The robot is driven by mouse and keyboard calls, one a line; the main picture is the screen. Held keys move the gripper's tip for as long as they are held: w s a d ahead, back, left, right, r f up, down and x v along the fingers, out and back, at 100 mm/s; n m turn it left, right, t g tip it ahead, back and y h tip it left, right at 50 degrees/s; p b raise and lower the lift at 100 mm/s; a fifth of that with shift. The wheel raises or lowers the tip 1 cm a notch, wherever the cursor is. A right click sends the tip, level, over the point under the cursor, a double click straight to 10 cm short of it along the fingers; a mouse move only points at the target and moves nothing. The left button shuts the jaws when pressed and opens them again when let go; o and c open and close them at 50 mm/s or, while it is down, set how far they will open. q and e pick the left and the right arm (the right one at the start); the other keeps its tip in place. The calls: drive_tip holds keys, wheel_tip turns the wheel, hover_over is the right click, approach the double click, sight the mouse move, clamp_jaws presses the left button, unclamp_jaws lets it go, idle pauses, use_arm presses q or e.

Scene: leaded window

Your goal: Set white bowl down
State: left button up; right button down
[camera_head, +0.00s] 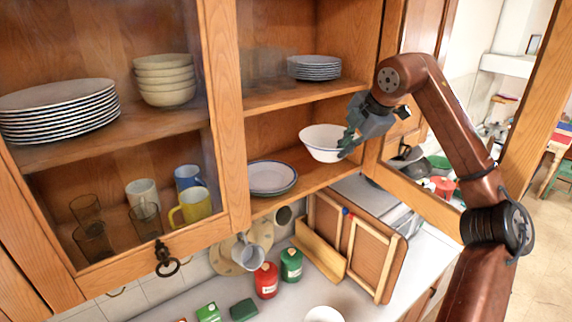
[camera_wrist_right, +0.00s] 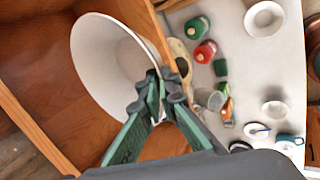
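The white bowl (camera_head: 321,143), with a thin blue rim line, is at the right end of the open cabinet's lower shelf (camera_head: 318,177). It looks about level. I cannot tell whether its base touches the shelf. My right gripper (camera_head: 350,140) reaches in from the right, with its fingers at the bowl's right rim. In the right wrist view the bowl (camera_wrist_right: 105,62) fills the upper left, and the green-padded fingers (camera_wrist_right: 158,95) close together on its rim. My left gripper is not in view.
Plates (camera_head: 271,178) sit left of the bowl on the same shelf. More plates (camera_head: 314,68) are stacked above. A glazed door (camera_head: 225,110) stands at left. The open right door (camera_head: 425,185) is below my right arm. Bottles (camera_head: 266,280) and a wooden rack (camera_head: 350,245) occupy the counter.

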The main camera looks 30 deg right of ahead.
sight(329, 145)
drive_tip(key=w+d+f+p, duration=0.1)
drive_tip(key=w, duration=0.1)
drive_tip(key=w+d+f+p, duration=0.1)
drive_tip(key=w+d+f, duration=0.1)
drive_tip(key=w, duration=0.1)
drive_tip(key=w+d+f+p, duration=0.1)
drive_tip(key=w+d, duration=0.1)
drive_tip(key=w, duration=0.1)
drive_tip(key=shift+d+f, duration=0.2)
drive_tip(key=x, duration=0.3)
drive_tip(key=d+p+x, duration=0.1)
drive_tip(key=x, duration=0.2)
drive_tip(key=s+x, duration=0.1)
drive_tip(key=x, duration=0.1)
drive_tip(key=shift+w+d+f+p, duration=0.3)
drive_tip(key=shift+f, duration=0.25)
drive_tip(key=shift+s+f, duration=0.1)
drive_tip(key=shift+f, duration=0.1)
drive_tip(key=c, duration=2.5)
unclamp_jaws()
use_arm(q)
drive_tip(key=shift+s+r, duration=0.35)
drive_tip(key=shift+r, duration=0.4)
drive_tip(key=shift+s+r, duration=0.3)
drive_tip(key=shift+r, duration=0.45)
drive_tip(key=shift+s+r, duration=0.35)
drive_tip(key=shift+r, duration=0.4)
use_arm(e)
drive_tip(key=o, duration=0.3)
drive_tip(key=shift+o, duration=0.2)
